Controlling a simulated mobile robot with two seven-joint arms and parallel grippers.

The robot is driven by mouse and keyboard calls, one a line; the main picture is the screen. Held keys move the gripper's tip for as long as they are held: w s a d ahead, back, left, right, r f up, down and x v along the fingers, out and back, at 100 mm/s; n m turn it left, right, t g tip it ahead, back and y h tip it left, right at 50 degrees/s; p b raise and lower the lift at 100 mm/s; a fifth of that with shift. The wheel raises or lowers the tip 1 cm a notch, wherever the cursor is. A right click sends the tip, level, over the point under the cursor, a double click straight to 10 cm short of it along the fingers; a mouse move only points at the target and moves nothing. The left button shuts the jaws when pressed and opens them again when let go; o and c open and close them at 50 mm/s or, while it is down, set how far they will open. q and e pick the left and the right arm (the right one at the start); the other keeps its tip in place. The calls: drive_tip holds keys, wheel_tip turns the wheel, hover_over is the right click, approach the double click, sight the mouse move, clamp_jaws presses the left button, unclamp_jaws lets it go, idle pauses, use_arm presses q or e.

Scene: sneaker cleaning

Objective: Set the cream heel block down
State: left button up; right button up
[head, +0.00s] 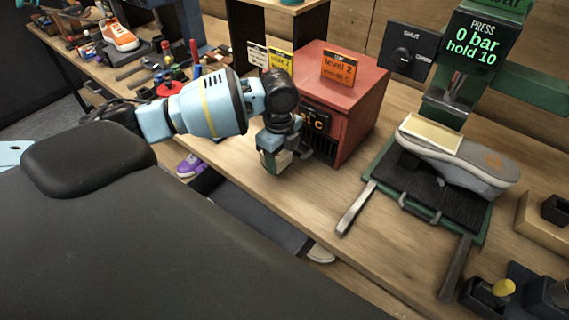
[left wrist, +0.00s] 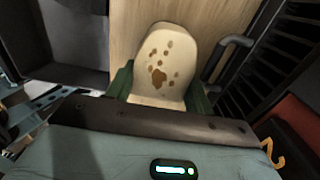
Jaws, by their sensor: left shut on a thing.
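My left gripper (head: 274,160) is shut on the cream heel block and holds it over the wooden bench, in front of the red heater box. In the left wrist view the cream heel block (left wrist: 158,68) has a rounded end and several brown spots on its face. Dark green fingers flank it on both sides. In the head view it is mostly hidden by the gripper. I cannot tell whether its lower end touches the bench. My right gripper is not in view.
The red box (head: 352,105) stands just right of the gripper. A grey sole with a cream patch (head: 462,165) lies on the press bed (head: 385,172) at right. Bare bench (head: 300,195) lies in front of the box. The bench's front edge is close.

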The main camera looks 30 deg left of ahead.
sight(284, 166)
use_arm(q)
drive_tip(key=shift+w+d, duration=0.25)
drive_tip(key=shift+w, duration=0.3)
drive_tip(key=shift+f, duration=1.75)
drive_tip(key=shift+f, duration=0.1)
drive_tip(key=shift+f, duration=0.1)
drive_tip(key=o, duration=1)
wheel_tip(284, 166, up, 12)
drive_tip(key=shift+r+p, duration=0.2)
drive_tip(key=shift+p, duration=0.2)
